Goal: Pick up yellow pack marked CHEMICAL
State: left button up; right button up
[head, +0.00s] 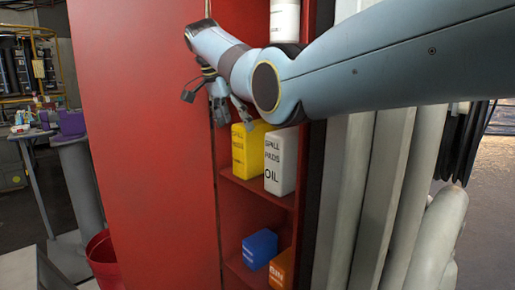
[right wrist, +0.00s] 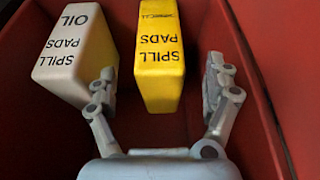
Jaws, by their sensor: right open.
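The yellow pack (head: 248,153) stands upright on a shelf of the red cabinet, beside a white pack (head: 283,162) marked SPILL PADS OIL. In the right wrist view the yellow pack (right wrist: 160,62) reads SPILL PADS and a smaller, blurred word, upside down. My right gripper (head: 217,103) is open and empty at the shelf opening. In the right wrist view its two fingers (right wrist: 162,88) are spread, one on each side of the yellow pack's line, with gaps to it. The left finger overlaps the white pack (right wrist: 72,55) in the picture; contact cannot be told. My left gripper is not in view.
Red cabinet walls (right wrist: 262,85) close in on both sides of the shelf. A blue pack (head: 260,248) and an orange pack (head: 281,270) stand on the lower shelf. A white container (head: 285,20) is above. A large red panel (head: 145,130) stands at the left.

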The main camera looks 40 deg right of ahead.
aim_at(242, 140)
jog(key=x, duration=0.6)
jog(key=shift+d+f+b, duration=0.15)
jog(key=shift+f+b, duration=0.15)
jog(key=shift+c, duration=1.3)
pick_arm(q)
jog(key=shift+w+d+f, duration=0.15)
jog(key=shift+w, duration=0.35)
jog(key=shift+w+d+f, duration=0.1)
jog(key=shift+w, duration=0.35)
pick_arm(e)
jog(key=c, duration=1.1)
